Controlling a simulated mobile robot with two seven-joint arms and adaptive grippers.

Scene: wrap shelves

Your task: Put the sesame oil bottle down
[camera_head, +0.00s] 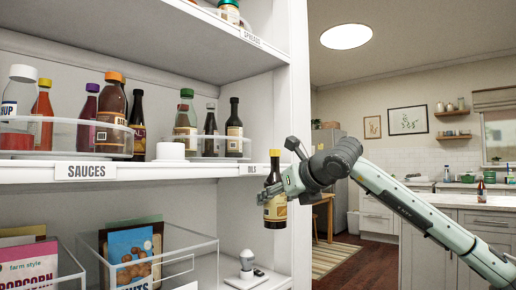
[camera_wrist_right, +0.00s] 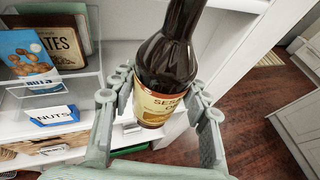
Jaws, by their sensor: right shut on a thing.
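The sesame oil bottle (camera_head: 275,200) is dark with a yellow cap and a yellowish label. My right gripper (camera_head: 272,194) is shut on it and holds it upright in the air, in front of the cabinet's right edge, a little below the shelf marked OILS. In the right wrist view the bottle (camera_wrist_right: 168,75) stands between the two fingers of the gripper (camera_wrist_right: 160,100), and part of its label reads "SES". The bottle's top is cut off there. My left gripper is not in view.
The shelf edge (camera_head: 130,173) carries SAUCES and OILS labels. Turntables of bottles stand on it, the right one (camera_head: 210,148) behind the OILS label. Clear bins (camera_head: 195,262) with packets and a light bulb (camera_head: 246,265) are below. Open floor lies to the right.

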